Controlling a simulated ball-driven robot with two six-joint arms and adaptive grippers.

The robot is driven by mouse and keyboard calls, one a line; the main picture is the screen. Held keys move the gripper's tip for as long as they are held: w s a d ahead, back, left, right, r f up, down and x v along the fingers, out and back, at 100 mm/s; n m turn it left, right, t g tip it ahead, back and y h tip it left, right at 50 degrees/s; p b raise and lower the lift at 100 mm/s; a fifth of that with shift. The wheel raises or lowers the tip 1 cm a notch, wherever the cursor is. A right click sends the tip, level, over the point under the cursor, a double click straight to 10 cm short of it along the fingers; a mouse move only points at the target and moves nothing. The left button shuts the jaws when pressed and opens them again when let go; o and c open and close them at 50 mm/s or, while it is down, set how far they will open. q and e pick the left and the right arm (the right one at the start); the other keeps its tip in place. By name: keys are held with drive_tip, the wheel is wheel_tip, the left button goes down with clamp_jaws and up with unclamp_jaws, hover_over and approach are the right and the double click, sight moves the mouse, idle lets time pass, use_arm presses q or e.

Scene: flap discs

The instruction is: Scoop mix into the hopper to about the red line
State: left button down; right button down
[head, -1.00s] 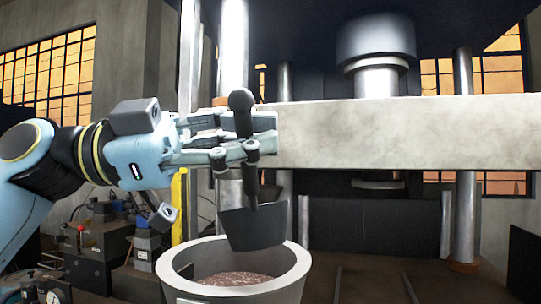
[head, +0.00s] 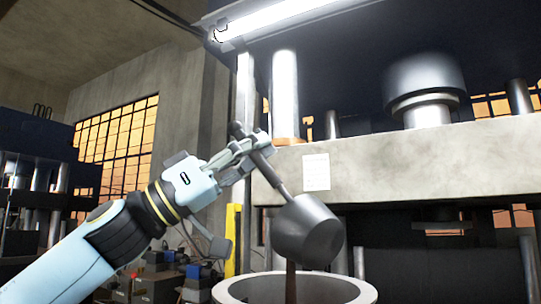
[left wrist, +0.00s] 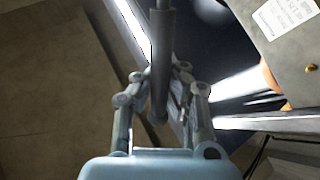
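My left gripper (head: 256,148) is shut on the handle of a dark grey scoop (head: 308,232). In the left wrist view the handle (left wrist: 161,60) runs between the fingers. The scoop is tilted over the grey hopper (head: 232,289), whose open rim shows at the bottom of the head view. A brown stream of mix (head: 291,284) falls from the scoop's lower side into the opening. The mix level inside and the red line are hidden. My right gripper is not in view.
A thick pale press beam (head: 400,165) with a white paper (head: 316,172) crosses behind the scoop. A yellow post (head: 233,235) stands behind the hopper. Dark boxes and equipment (head: 160,283) lie low at the left. The space left of my forearm looks clear.

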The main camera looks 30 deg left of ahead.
use_arm(q)
drive_tip(key=w+a+f+n+t+y+b, duration=0.1)
drive_tip(key=w+a+n+t+y+b, duration=0.1)
drive_tip(key=n, duration=0.5)
drive_tip(key=w+a+f+n+t+y+b, duration=0.1)
drive_tip(key=w+a+n+t+y, duration=0.1)
drive_tip(key=a+n+t+y, duration=0.3)
drive_tip(key=shift+w+a+f+n+t+y+b, duration=0.3)
drive_tip(key=shift+n+t+y+b, duration=0.1)
drive_tip(key=shift+n+t+y, duration=0.6)
